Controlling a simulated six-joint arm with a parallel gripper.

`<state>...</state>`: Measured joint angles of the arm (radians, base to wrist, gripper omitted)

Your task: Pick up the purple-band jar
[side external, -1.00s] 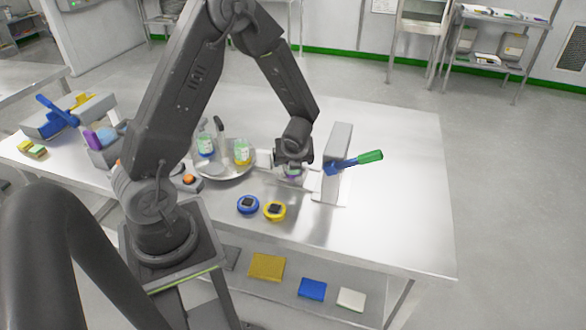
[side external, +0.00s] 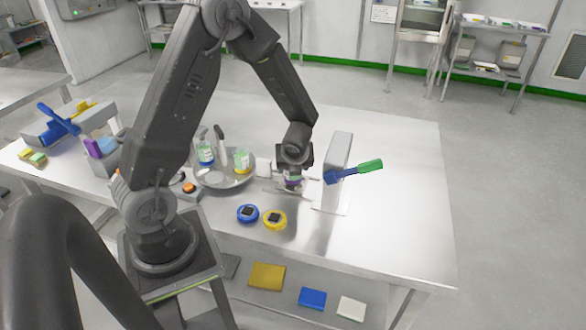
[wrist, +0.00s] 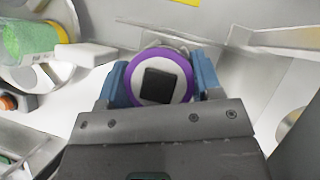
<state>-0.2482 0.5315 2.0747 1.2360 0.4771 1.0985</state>
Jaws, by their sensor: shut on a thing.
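The purple-band jar (wrist: 131,79) shows from above in the wrist view, with a purple ring around a pale lid and a black square on the lid. My gripper (wrist: 160,82) is shut on it, with a blue fingertip pressed to each side. In the side view my gripper (side external: 292,178) points down over the steel table, and only a little of the jar (side external: 292,184) shows beneath it. I cannot tell whether the jar's base touches the surface below.
A grey upright stand (side external: 337,152) with a blue-and-green-handled tool (side external: 368,166) is close right of my gripper. A round tray (side external: 224,184) with bottles stands to the left. Blue (side external: 248,213) and yellow (side external: 275,219) round items lie in front. The table's right side is clear.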

